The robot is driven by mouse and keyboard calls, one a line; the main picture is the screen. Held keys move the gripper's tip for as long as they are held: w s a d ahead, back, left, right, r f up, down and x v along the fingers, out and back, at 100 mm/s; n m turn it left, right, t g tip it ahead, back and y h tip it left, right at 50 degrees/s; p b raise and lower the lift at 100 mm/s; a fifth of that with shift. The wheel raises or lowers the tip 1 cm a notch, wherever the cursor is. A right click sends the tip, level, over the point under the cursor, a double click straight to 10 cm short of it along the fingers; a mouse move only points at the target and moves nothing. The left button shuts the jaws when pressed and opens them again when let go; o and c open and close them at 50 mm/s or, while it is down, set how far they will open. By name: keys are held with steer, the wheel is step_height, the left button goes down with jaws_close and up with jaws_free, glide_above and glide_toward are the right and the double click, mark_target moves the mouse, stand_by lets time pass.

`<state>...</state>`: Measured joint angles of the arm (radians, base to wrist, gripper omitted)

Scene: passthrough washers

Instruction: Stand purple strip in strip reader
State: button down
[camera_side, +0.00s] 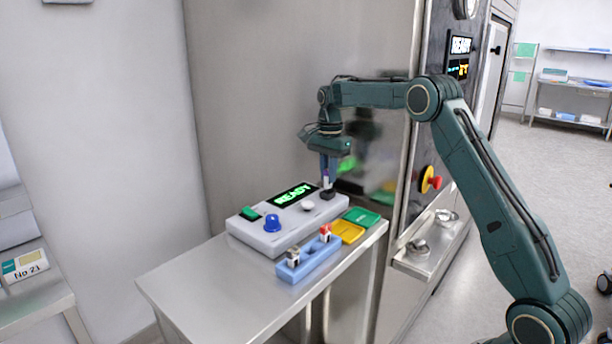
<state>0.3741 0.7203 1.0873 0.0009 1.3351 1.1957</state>
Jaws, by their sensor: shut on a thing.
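The strip reader (272,241) is a light grey box on the steel table, with a green READY display, a blue knob and a small dark slot block (328,194) at its right end. My gripper (327,176) points down over that block and is shut on the purple strip (326,182). The strip is upright, with a pale part showing below a purple part. Its lower end meets the dark block in the picture; I cannot tell how deep it sits. The fingers hide part of the strip.
A blue rack (309,262) with small vials stands in front of the reader. A yellow tray (347,232) and a green tray (362,217) lie to its right. The steel wall is close behind. The table's left front (200,290) is clear.

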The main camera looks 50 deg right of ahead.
steer(key=shift+f, duration=1.3)
stand_by(0.9)
stand_by(0.4)
steer(key=c, duration=0.9)
jaws_free()
steer(key=shift+c, duration=0.2)
steer(key=shift+r, duration=0.15)
steer(key=shift+r, duration=3.85)
